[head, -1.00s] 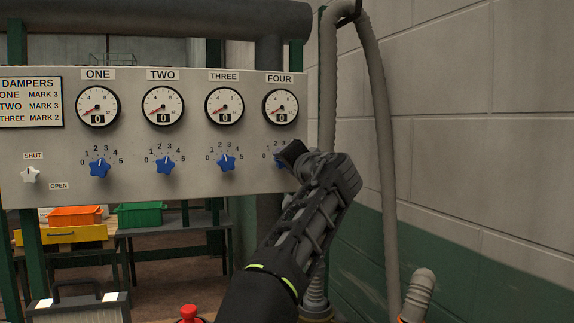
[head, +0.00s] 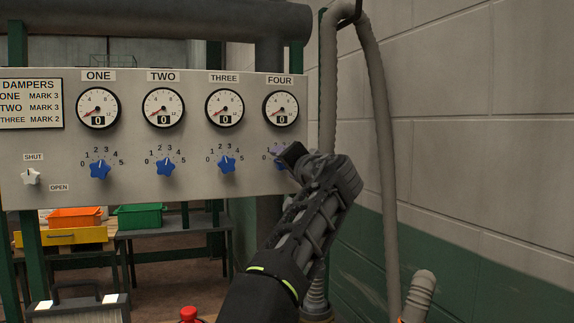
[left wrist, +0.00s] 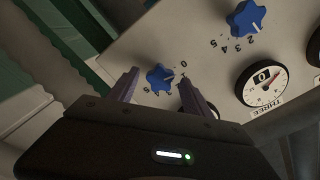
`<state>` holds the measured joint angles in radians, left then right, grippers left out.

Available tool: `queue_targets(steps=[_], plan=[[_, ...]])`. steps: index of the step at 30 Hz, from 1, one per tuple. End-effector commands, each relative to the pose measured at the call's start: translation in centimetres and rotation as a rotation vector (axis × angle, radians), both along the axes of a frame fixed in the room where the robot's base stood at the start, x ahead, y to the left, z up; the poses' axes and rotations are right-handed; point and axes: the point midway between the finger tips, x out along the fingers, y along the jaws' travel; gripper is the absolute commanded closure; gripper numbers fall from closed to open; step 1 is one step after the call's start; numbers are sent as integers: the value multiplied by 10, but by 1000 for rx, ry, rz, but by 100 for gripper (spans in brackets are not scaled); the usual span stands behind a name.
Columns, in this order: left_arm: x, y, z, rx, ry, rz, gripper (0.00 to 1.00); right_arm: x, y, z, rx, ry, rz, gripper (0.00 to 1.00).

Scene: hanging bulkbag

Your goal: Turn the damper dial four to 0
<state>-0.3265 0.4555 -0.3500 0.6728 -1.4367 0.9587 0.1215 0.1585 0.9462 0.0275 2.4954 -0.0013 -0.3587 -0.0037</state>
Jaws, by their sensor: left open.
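Damper dial four is a blue star-shaped knob (head: 280,162) under the gauge marked FOUR (head: 281,108), mostly hidden behind my left gripper (head: 292,156) in the head view. In the left wrist view, dial four (left wrist: 159,76) shows between the two spread fingers of my left gripper (left wrist: 158,88). Its white pointer mark faces the low end of its scale, near 1; the exact mark is hard to read. The gripper is open, and whether the fingers touch the knob cannot be told. Gauge four reads 0. My right gripper is not in view.
Blue dials one (head: 100,169), two (head: 166,166) and three (head: 227,164) sit to the left on the grey panel (head: 135,190). A white shut/open knob (head: 31,177) is at far left. A grey hose (head: 380,120) hangs right of the panel by the block wall.

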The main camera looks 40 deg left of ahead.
Motion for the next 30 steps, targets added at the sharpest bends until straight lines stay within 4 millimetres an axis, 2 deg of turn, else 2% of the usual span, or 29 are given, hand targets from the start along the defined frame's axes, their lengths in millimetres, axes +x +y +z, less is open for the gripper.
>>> queue_targets(steps=[5, 12, 16, 30], plan=[[-7, -12, -3, 0, -1, -4, 42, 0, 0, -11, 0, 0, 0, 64], [-30, -45, -4, -1, -2, -5, 42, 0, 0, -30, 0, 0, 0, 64], [-40, -58, -2, -1, -1, -3, 42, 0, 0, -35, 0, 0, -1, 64], [-44, -64, 0, -1, 0, 1, 42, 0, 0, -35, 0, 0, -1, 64]])
